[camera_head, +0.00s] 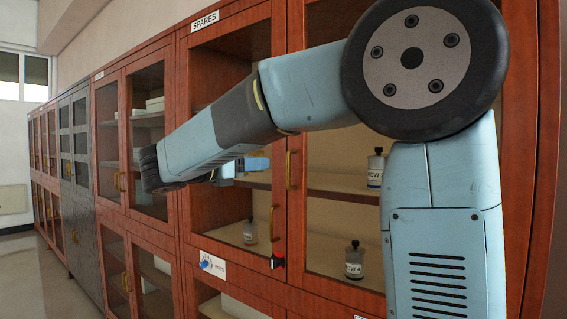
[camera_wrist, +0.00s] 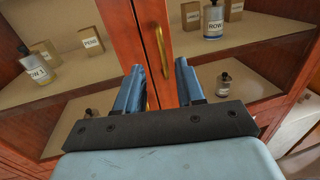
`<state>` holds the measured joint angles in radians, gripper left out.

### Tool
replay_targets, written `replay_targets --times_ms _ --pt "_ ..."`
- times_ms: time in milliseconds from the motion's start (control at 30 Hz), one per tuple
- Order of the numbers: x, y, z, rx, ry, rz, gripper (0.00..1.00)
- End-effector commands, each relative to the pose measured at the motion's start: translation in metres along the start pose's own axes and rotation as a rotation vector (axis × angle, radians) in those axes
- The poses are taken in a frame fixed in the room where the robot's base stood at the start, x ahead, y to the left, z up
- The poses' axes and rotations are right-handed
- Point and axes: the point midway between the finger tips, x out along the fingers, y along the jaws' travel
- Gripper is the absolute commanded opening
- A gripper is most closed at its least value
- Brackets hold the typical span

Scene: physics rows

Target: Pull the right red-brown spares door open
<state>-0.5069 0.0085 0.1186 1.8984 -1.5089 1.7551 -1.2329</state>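The red-brown SPARES cabinet has two glazed doors, both apparently shut. The right spares door (camera_head: 296,120) carries an upright brass handle (camera_head: 289,170) at its left edge. The left spares door (camera_head: 184,120) has its own brass handle (camera_head: 273,223), lower down. My gripper (camera_head: 262,163) is in front of the doors, left of the right handle, partly hidden by my arm. In the wrist view my gripper (camera_wrist: 160,65) has two blue fingers apart with nothing held. A brass handle (camera_wrist: 160,50) shows between the fingertips; whether it is within their reach in depth is unclear.
Bottles (camera_head: 375,168) and boxes (camera_wrist: 90,40) stand on shelves behind the glass. A small white sign (camera_head: 212,265) and a black lock-like piece (camera_head: 277,262) sit below the doors. Grey cabinets (camera_head: 75,170) stand farther left. Floor (camera_head: 35,280) is clear at lower left.

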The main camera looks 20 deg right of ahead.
Motion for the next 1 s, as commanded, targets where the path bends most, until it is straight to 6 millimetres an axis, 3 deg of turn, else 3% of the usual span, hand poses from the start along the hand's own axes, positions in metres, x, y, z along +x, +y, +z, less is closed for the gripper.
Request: replay_targets --times_ms 300,500,700,1000 --pt "0.058 -0.001 0.000 0.001 0.001 -0.004 0.38" --pt "0.085 -0.001 -0.001 0.001 0.002 -0.002 0.38" --pt "0.098 -0.001 -0.001 0.001 0.002 -0.001 0.38" --pt "0.100 0.000 -0.001 0.001 0.002 0.000 0.38"
